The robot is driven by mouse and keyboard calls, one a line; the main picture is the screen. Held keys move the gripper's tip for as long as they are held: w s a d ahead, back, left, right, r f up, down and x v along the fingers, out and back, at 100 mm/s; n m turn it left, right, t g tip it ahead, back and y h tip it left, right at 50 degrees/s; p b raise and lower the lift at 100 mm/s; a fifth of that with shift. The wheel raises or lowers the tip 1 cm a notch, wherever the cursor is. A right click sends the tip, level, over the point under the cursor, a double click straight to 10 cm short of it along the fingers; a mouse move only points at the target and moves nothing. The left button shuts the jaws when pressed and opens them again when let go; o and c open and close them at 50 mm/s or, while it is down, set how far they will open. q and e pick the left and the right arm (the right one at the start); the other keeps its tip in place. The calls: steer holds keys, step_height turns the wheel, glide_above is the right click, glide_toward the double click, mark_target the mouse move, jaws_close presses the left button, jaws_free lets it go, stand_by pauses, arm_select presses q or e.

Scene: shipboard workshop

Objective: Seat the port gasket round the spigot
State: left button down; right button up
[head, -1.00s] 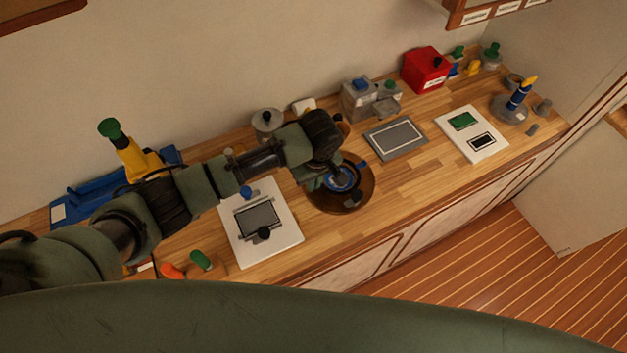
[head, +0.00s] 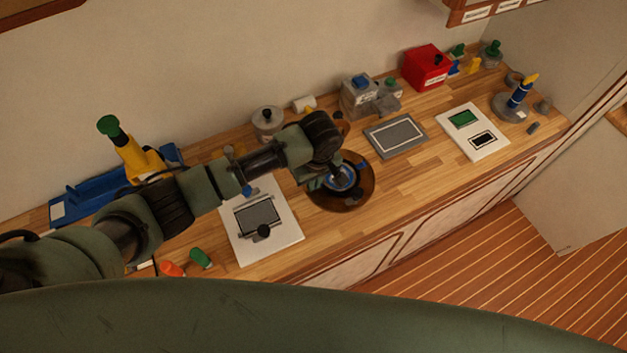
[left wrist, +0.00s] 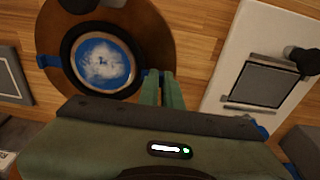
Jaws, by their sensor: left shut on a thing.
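A round brown base (head: 366,190) sits on the bench, and it also shows in the left wrist view (left wrist: 155,40). On it is a round blue-centred fitting (left wrist: 102,62), apparently the spigot, with a pale rim. A dark ring (left wrist: 68,45), apparently the port gasket, lies around it, with blue tabs at its left (left wrist: 47,61) and right. My left gripper (left wrist: 160,78) is shut on the right blue tab, at the ring's edge. In the head view my left gripper (head: 322,182) partly covers the fitting. I cannot tell how fully the ring is down.
A white board with a grey panel and black knob (head: 265,233) lies left of the base. A grey framed plate (head: 396,137) and another white board (head: 487,146) lie to the right. A lidded grey pot (head: 267,120) and grey box (head: 360,97) stand behind.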

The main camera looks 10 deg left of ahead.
arm_select(q)
steer(key=shift+f, duration=0.15)
stand_by(1.3)
stand_by(0.6)
steer(key=c, duration=1.5)
jaws_free()
steer(key=shift+s, duration=0.1)
steer(key=shift+d+r, duration=0.1)
steer(key=shift+r, duration=0.15)
steer(key=r, duration=0.2)
steer(key=r+b, duration=0.1)
steer(key=r, duration=0.4)
steer(key=shift+s+r, duration=0.15)
steer(key=shift+s, duration=0.2)
